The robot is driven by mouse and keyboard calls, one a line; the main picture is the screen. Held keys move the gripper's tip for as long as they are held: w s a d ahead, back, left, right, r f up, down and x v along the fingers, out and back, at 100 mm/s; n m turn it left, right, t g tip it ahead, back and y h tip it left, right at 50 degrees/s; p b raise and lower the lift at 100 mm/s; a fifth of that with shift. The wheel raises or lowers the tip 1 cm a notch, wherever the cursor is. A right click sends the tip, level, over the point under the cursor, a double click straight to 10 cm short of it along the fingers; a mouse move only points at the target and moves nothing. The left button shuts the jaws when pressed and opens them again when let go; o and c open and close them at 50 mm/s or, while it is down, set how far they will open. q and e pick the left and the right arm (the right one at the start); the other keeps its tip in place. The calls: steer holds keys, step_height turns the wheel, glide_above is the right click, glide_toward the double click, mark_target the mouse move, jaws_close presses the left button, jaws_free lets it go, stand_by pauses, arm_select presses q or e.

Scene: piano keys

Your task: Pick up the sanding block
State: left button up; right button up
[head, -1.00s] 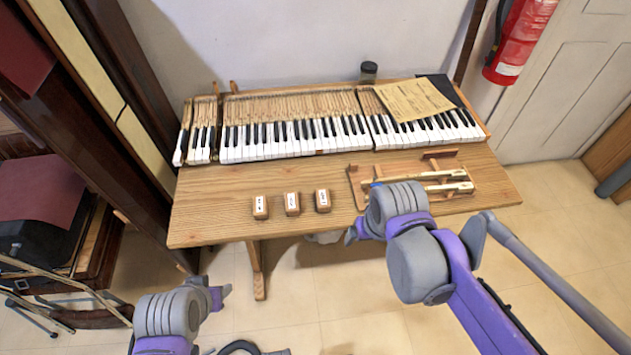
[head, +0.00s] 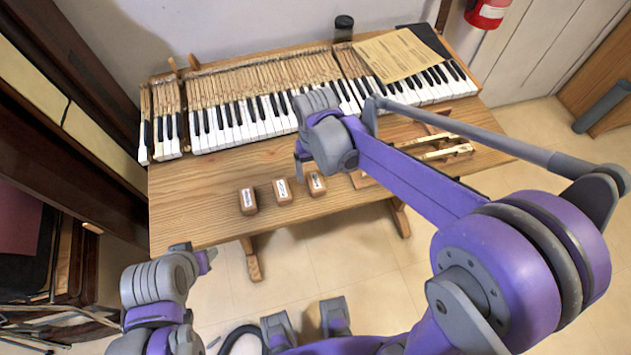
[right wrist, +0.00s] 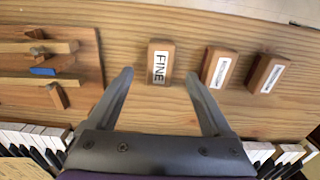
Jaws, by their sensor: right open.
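Three small wooden sanding blocks with white labels stand in a row near the table's front edge. The block labelled FINE (right wrist: 160,62) is the right-hand one in the head view (head: 316,184); the middle block (head: 282,191) and left block (head: 248,201) have labels I cannot read. My right gripper (head: 302,158) is open and empty above the table, beside the FINE block. In the right wrist view its fingertips (right wrist: 158,76) are spread to either side of that block, apart from it. My left gripper (head: 206,258) is low at the left, off the table; its jaws are unclear.
Piano keys (head: 245,122) run along the back of the wooden table (head: 190,205). A paper sheet (head: 400,55) lies over the keys and a dark jar (head: 343,27) stands behind. A key-action model (right wrist: 40,60) lies beside the blocks. A fire extinguisher (head: 487,12) hangs at the back right.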

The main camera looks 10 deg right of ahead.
mark_target(315, 178)
steer(key=f, duration=0.4)
steer(key=shift+w+f, duration=0.25)
steer(key=shift+f, duration=0.15)
jaws_close()
